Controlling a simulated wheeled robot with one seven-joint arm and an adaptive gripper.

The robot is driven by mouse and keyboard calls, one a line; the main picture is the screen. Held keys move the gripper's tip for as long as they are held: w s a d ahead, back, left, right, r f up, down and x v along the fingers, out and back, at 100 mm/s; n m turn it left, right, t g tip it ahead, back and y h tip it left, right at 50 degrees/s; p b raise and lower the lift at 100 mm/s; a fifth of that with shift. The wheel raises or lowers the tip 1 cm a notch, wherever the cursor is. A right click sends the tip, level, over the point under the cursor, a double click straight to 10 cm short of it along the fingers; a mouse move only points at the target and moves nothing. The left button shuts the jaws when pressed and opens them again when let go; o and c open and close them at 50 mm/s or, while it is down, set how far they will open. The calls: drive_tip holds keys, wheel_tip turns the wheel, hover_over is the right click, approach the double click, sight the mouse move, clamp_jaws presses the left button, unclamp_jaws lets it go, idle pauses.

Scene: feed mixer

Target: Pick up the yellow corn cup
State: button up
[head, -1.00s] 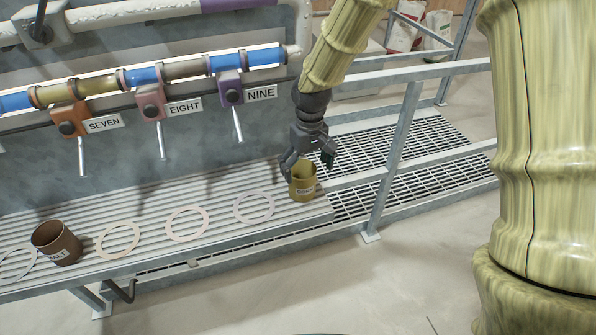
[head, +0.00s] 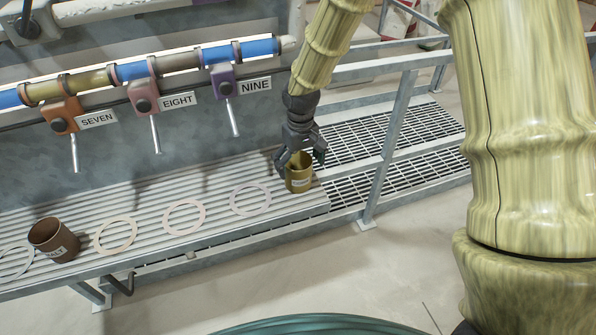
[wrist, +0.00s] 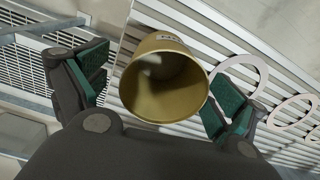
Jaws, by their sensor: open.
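The yellow corn cup (head: 299,179) stands upright near the right end of the ribbed bench, with a white label on its front. My gripper (head: 301,163) is just above and around it, one finger on each side. In the wrist view, the cup (wrist: 163,85) sits between the green-padded fingers of my gripper (wrist: 158,88), its open mouth facing the camera. The gap on the left is clear; the right pad is close to the cup, and I cannot tell if it touches. The jaws are open. The cup looks empty inside.
A brown cup (head: 52,242) stands farther left on the ribbed bench (head: 150,210). Several flat rings (head: 250,199) lie along it. Levered valves (head: 225,85) labelled SEVEN, EIGHT and NINE hang above. A metal railing (head: 392,135) and grating lie just right of the corn cup.

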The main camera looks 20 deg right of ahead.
drive_tip(key=shift+w+a+f+p, duration=0.15)
drive_tip(key=shift+f+p, duration=0.1)
drive_tip(key=shift+f, duration=0.8)
drive_tip(key=shift+s+a+f+p, duration=0.1)
drive_tip(key=shift+f+p, duration=0.1)
drive_tip(key=shift+f, duration=0.85)
drive_tip(key=c, duration=0.9)
drive_tip(key=shift+o, duration=0.2)
